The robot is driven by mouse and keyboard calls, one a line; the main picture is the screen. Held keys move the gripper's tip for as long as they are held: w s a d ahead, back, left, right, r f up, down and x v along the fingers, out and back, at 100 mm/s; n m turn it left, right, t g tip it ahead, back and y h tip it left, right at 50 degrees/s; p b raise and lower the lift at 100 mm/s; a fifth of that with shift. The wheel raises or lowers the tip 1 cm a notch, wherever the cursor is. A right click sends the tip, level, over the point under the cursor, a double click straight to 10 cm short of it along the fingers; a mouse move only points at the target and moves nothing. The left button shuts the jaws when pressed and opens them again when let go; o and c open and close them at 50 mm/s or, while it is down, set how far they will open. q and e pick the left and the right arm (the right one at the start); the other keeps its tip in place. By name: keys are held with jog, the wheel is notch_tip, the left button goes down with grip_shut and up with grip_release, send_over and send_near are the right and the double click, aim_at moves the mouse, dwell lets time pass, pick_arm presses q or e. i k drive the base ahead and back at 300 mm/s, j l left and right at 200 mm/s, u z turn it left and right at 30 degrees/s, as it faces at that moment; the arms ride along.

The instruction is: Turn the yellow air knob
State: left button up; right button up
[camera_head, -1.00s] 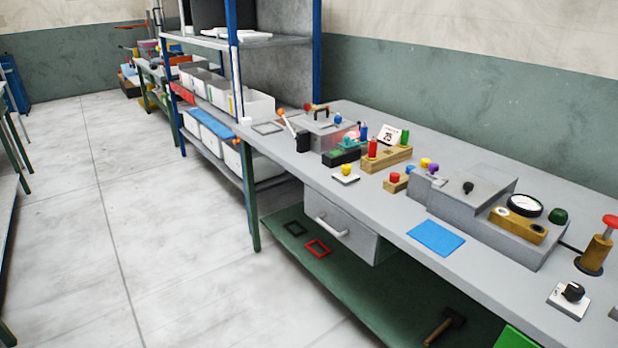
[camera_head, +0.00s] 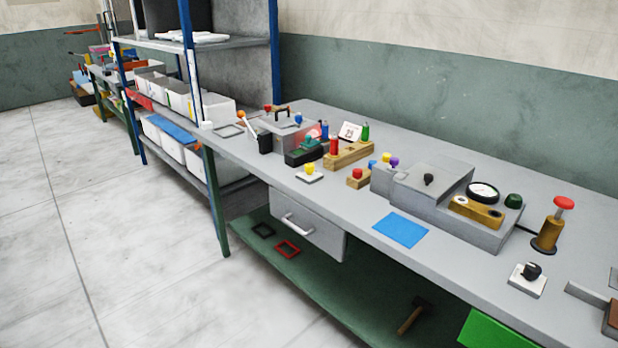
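Two yellow knobs show on the grey workbench (camera_head: 460,230). One yellow knob (camera_head: 310,168) sits on a small white square plate (camera_head: 309,178) near the bench's front edge, left of the middle. Another, smaller yellow knob (camera_head: 387,157) stands beside a purple knob (camera_head: 394,162) at the left end of a grey press block (camera_head: 430,185). I cannot tell from the picture which of them is the air knob. Neither of my grippers is in view, and nothing touches the knobs.
A blue mat (camera_head: 401,230) lies near the front edge. A gauge (camera_head: 483,192), a red-topped plunger (camera_head: 564,203) and a black knob on a white plate (camera_head: 531,272) stand to the right. A drawer (camera_head: 307,222) hangs under the bench. The floor (camera_head: 140,250) at the left is clear.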

aim_at(310, 167)
jog(key=i+l+u, duration=0.1)
jog(key=l, duration=0.4)
jog(key=i+l+u, duration=0.15)
jog(key=l, duration=0.35)
jog(key=i+l+u, duration=0.1)
jog(key=l, duration=0.45)
jog(key=i+l+u, duration=0.1)
jog(key=l, duration=0.4)
